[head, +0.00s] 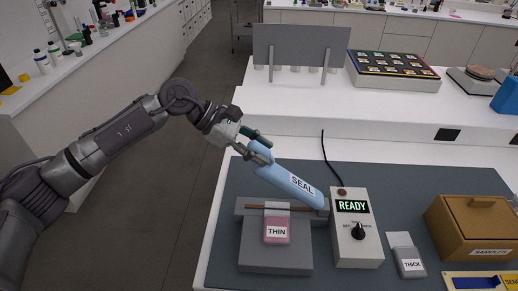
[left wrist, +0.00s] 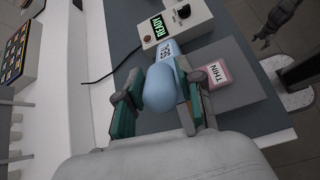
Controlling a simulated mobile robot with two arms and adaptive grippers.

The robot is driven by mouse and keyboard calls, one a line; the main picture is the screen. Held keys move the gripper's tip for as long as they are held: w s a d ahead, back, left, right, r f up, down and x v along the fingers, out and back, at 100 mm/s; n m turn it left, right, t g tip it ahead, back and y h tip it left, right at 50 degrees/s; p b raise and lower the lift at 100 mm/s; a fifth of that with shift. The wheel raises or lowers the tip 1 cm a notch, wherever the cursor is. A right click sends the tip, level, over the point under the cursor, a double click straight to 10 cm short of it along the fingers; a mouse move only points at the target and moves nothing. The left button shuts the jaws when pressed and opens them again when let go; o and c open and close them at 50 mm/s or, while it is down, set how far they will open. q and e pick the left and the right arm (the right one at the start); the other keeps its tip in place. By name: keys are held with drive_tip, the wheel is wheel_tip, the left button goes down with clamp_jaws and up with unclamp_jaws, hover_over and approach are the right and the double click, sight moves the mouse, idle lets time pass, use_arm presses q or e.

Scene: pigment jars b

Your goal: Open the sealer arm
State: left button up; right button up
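The sealer has a light-blue arm marked SEAL (head: 292,184), raised at a slant above its grey base (head: 262,258). Its free end points up and left in the head view. My left gripper (head: 259,147) is at that free end, one finger on each side. In the left wrist view the arm's rounded blue end (left wrist: 158,88) fills the space between the fingers of my left gripper (left wrist: 160,100), which look closed on it. A pink pouch marked THIN (head: 276,231) lies on the base below the arm.
A control box (head: 356,235) with a READY display and a dial stands right of the base. A THICK pouch (head: 409,262) and a brown SAMPLES box (head: 474,228) lie further right. A grey panel on posts (head: 300,45) stands on the shelf behind.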

use_arm(q)
drive_tip(key=shift+o, duration=1.1)
drive_tip(key=shift+a, duration=0.1)
drive_tip(key=v, duration=1.1)
drive_tip(key=shift+a+r, duration=0.25)
drive_tip(key=shift+a, duration=0.05)
